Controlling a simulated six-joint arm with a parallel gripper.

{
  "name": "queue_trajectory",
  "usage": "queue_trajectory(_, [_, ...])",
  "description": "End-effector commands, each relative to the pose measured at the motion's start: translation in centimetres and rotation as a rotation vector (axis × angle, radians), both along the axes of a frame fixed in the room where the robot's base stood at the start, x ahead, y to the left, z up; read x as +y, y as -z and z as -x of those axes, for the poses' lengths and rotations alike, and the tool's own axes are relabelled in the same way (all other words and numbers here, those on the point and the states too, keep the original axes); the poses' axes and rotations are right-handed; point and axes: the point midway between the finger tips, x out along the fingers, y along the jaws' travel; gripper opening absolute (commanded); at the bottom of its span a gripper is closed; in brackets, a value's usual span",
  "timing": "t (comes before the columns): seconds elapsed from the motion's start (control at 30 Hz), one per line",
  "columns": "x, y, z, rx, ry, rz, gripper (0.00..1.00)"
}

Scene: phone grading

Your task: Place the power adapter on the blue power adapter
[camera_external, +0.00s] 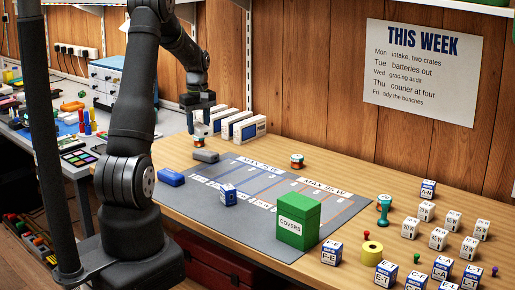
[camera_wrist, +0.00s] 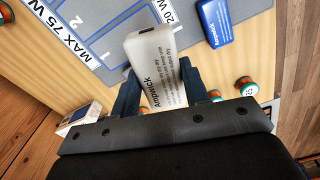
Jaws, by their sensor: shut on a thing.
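A pale grey power adapter (camera_external: 206,156) with printed text is between the fingers of my gripper (camera_external: 199,142), beyond the grey mat's far left corner. In the wrist view the adapter (camera_wrist: 153,62) reaches forward from between the two dark fingers (camera_wrist: 158,92), with a port in its far end. My gripper is shut on it. I cannot tell whether it touches the table.
White boxes (camera_external: 249,129) stand behind my gripper. Banded rolls (camera_wrist: 246,86) are nearby. Several labelled cubes (camera_external: 438,238) stand at right.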

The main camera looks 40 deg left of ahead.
Motion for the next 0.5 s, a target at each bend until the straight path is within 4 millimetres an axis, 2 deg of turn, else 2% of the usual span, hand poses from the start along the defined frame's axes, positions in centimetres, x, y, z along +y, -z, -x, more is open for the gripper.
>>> queue_trajectory(0.03, [-1.4,-0.3,1.3,-0.001,0.021,-0.001,0.15])
queue_trajectory(0.2, [-5.1,-0.3,5.3,-0.001,0.083,-0.001,0.15])
queue_trajectory(0.4, [-7.6,-0.1,8.3,0.000,0.127,0.000,0.15])
queue_trajectory(0.5, [-7.8,0.1,8.9,0.000,0.135,0.000,0.15])
